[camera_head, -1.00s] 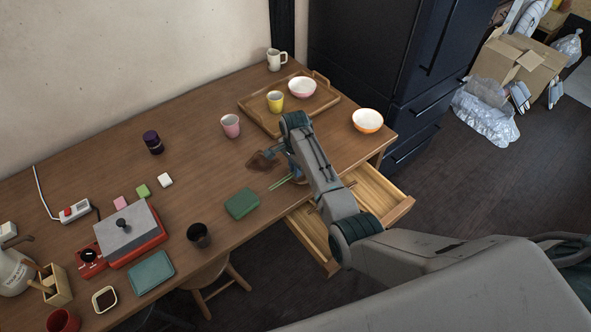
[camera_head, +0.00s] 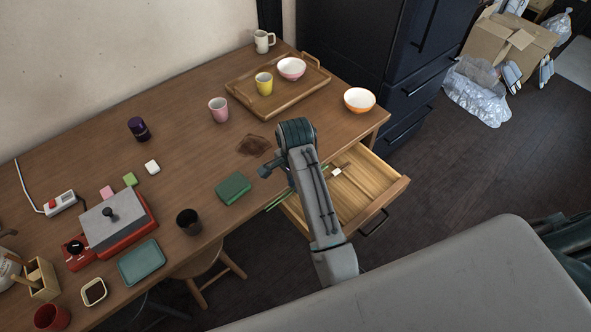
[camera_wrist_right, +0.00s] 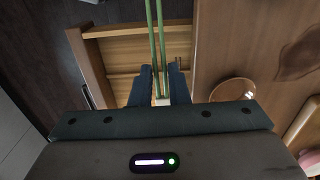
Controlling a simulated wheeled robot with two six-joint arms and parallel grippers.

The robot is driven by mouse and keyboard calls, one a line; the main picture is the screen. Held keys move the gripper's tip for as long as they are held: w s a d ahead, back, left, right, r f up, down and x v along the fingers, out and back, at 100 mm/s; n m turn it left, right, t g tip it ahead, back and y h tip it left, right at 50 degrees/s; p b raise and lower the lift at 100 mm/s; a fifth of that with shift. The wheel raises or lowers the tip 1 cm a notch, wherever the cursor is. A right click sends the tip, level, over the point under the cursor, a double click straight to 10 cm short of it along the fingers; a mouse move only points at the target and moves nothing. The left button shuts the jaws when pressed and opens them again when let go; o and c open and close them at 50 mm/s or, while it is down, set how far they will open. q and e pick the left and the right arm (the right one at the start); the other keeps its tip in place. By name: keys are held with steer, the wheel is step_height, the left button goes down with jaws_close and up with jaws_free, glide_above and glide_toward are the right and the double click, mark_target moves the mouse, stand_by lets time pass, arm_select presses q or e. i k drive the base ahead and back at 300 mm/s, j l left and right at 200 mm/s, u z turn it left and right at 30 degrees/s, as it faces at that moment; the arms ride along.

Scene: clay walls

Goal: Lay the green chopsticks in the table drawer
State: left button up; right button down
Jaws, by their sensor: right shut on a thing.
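The green chopsticks (camera_wrist_right: 155,32) run between the fingers of my right gripper (camera_wrist_right: 159,82), which is shut on them. In the head view they show in part on both sides of my right forearm, with one stretch (camera_head: 278,200) near the table's front edge. The table drawer (camera_head: 378,183) is pulled open, and its wooden inside is partly hidden by my arm. In the wrist view the chopsticks pass over the drawer (camera_wrist_right: 122,48). A small white piece (camera_head: 337,172) shows at the drawer; I cannot tell what it is. My left gripper is not in view.
A green box (camera_head: 233,187) and a black cup (camera_head: 189,221) stand left of my arm on the table.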

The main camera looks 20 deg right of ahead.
mark_target(348, 201)
steer(key=i+j+z, duration=0.1)
steer(key=i+j, duration=0.15)
steer(key=i+j+z, duration=0.15)
steer(key=j, duration=0.3)
steer(key=z, duration=0.95)
